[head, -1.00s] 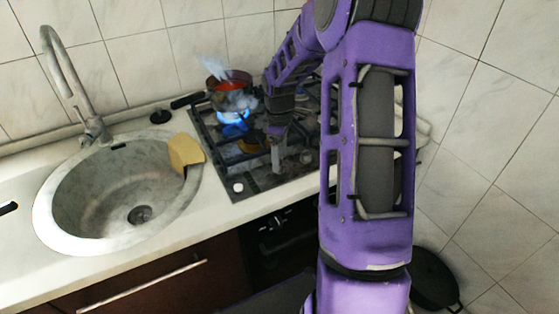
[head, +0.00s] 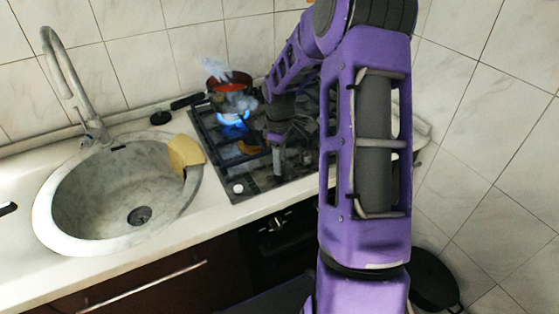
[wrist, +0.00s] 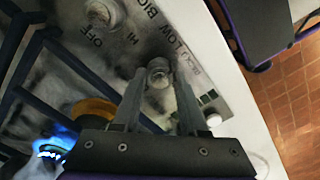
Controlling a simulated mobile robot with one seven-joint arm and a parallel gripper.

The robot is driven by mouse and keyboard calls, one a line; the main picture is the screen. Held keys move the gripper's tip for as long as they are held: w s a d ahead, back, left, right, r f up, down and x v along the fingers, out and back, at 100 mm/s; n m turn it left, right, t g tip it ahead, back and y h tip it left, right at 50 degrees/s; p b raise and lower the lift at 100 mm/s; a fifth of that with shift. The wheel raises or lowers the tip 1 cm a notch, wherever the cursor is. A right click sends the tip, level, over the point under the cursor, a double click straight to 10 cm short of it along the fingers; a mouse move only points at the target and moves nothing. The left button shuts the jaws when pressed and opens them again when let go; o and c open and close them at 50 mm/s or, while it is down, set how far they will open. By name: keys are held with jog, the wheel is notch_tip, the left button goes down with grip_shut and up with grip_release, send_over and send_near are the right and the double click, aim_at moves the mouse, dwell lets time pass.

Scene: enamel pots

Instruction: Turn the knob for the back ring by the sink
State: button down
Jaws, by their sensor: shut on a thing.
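The hob (head: 262,183) stands to the right of the sink, and a blue flame (head: 233,118) burns on its back ring nearer the sink. The flame also shows at the lower left of the wrist view (wrist: 45,154). My gripper (head: 279,168) points down over the front part of the hob. A second knob (wrist: 103,12) stands farther up, apart from the fingers. In the head view my gripper hides the held knob.
A small white button (wrist: 213,119) is close to the right finger.

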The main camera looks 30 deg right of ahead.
jog(key=shift+m, duration=0.4)
jog(key=m, duration=0.8)
jog(key=shift+b, duration=0.4)
jog(key=m, duration=0.5)
jog(key=shift+m, duration=1.9)
jog(key=shift+c, duration=2.2)
grip_release()
